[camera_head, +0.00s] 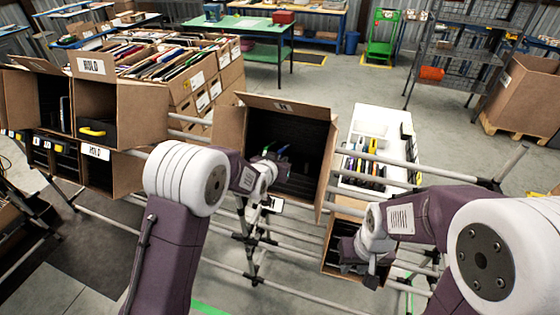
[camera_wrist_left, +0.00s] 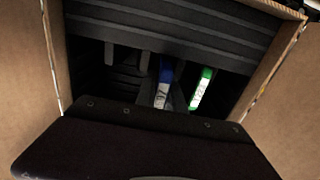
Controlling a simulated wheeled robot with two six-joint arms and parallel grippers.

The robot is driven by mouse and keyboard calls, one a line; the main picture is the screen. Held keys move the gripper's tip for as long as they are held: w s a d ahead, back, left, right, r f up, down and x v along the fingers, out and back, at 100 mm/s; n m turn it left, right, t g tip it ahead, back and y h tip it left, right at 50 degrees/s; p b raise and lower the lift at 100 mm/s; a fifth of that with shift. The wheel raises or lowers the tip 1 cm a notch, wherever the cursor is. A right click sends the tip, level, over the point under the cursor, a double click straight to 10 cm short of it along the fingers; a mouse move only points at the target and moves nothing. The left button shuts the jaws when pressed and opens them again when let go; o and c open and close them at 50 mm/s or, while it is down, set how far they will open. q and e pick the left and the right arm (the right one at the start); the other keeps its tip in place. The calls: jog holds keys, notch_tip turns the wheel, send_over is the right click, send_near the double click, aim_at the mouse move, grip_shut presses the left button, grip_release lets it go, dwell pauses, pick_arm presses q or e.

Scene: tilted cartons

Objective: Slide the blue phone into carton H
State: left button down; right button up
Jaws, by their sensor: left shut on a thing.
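Carton H (camera_head: 325,150) stands tilted on the rack at the middle, flaps open, its H label on the top flap. My left gripper (camera_head: 272,158) is at its open mouth. In the left wrist view, the blue phone (camera_wrist_left: 165,72) shows as a narrow blue edge with a white label, between dark finger shapes of my left gripper (camera_wrist_left: 165,98). It stands on edge in front of the dark inside of the carton. A green-edged item (camera_wrist_left: 204,85) stands just right of it. The phone's lower part is hidden. My right gripper (camera_head: 350,262) is by a lower carton, its fingers hidden.
A white bin (camera_head: 402,130) with several upright items stands right of carton H. Cartons marked HOLD (camera_head: 140,105) stand at the left. Dark dividers (camera_wrist_left: 180,35) line the inside of carton H. Rack rails (camera_head: 440,170) run across the front.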

pick_arm(q)
jog(key=shift+w+d+f+b, duration=0.2)
jog(key=shift+w+f+b, duration=0.15)
jog(key=shift+w, duration=0.3)
dwell(0.6)
dwell(0.5)
jog(key=c, duration=1.3)
grip_release()
jog(key=shift+c, duration=0.2)
jog(key=shift+s+a+r, duration=0.15)
jog(key=shift+s+r, duration=0.2)
jog(key=shift+s, duration=0.05)
jog(key=p+v, duration=0.1)
jog(key=v, duration=0.7)
